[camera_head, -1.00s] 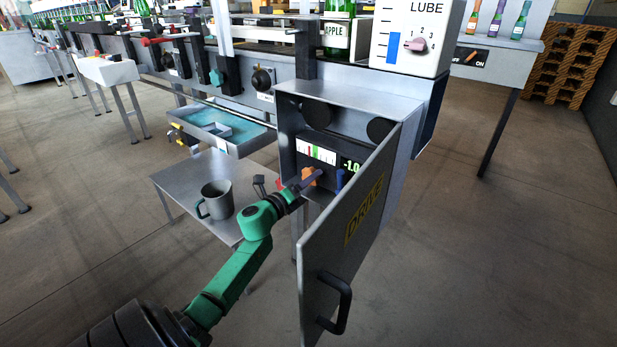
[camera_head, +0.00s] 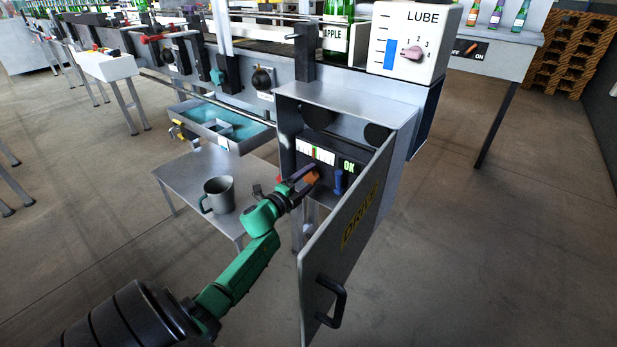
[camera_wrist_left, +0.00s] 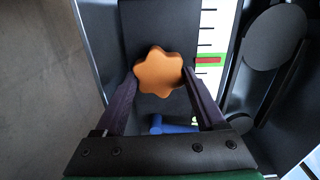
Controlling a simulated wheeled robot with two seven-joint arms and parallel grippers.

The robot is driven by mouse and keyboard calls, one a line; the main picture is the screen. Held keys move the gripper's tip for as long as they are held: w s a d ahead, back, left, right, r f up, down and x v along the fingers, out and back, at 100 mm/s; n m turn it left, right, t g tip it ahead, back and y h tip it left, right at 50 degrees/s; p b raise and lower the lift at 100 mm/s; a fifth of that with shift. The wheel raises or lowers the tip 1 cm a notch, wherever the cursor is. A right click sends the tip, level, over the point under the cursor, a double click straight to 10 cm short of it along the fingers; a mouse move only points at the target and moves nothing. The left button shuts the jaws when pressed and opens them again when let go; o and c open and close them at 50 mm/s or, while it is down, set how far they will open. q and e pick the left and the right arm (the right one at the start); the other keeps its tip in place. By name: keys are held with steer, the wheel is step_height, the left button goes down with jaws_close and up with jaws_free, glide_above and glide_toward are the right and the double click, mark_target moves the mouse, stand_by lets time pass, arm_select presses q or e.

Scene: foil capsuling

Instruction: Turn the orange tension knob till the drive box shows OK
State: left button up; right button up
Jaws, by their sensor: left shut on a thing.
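The orange tension knob (camera_head: 311,177) sits on the dark panel inside the open drive box (camera_head: 350,100). It shows as a lobed star-shaped knob in the left wrist view (camera_wrist_left: 159,72). My left gripper (camera_head: 303,178) is shut on the knob, with one finger on each side of it (camera_wrist_left: 158,82). The display (camera_head: 349,166) on the panel reads OK in green. The scale (camera_head: 315,152) beside it has a green band and a red mark, which lies within the green band in the wrist view. My right gripper is not in view.
The drive box door (camera_head: 345,235) stands open toward me, to the right of my left arm. A blue knob (camera_head: 338,182) is right of the orange one. A grey mug (camera_head: 218,195) stands on the low metal table (camera_head: 180,175) at left.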

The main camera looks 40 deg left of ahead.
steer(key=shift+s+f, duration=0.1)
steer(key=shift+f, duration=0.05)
arm_select(q)
steer(key=o, duration=1.3)
steer(key=shift+s, duration=0.3)
steer(key=s+p, duration=0.2)
steer(key=s, duration=1.2)
steer(key=shift+d, duration=0.15)
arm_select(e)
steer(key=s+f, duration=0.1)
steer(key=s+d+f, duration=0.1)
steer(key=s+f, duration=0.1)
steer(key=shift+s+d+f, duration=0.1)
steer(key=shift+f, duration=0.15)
